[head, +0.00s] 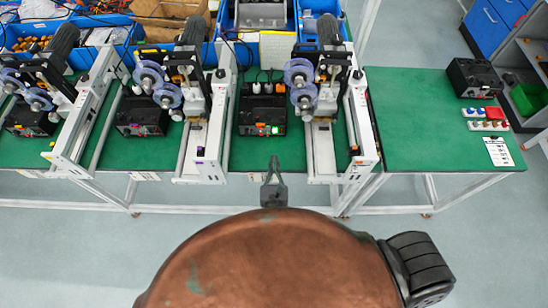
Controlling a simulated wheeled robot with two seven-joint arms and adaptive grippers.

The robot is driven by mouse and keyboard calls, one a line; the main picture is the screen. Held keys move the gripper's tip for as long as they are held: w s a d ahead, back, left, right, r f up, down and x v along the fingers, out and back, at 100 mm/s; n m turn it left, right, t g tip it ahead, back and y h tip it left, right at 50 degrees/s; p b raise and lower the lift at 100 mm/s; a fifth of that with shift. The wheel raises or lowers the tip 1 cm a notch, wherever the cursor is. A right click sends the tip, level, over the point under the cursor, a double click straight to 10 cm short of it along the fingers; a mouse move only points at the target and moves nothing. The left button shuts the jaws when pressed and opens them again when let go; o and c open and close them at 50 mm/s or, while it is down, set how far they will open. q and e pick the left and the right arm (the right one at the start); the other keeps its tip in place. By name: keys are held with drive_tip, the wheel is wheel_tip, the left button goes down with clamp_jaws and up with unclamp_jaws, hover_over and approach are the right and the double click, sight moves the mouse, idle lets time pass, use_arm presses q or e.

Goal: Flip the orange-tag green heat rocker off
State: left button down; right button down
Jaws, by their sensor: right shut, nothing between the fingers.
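The orange tag (354,150) is on the front end of the rightmost coder's white frame (362,125). A black control box (262,108) stands on the green bench to the left of that coder's rollers. Its front has a small orange spot (261,128) and a bright green-lit rocker (276,130). The rocker's tilt is too small to tell. My right gripper (273,163) is shut and empty, in front of the bench edge and below the box in the picture, apart from it. My left gripper is not in view.
Two more coders with black boxes (142,116) stand to the left; one has a purple tag (200,152). Blue bins (262,48) line the back. The right bench (425,135) is mostly clear, with another black box (474,78) and small buttons (487,118).

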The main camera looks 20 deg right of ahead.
approach(274, 131)
drive_tip(key=x, duration=0.5)
drive_tip(key=shift+w+d+p, duration=0.2)
drive_tip(key=shift+w+p, duration=0.1)
drive_tip(key=shift+w, duration=0.4)
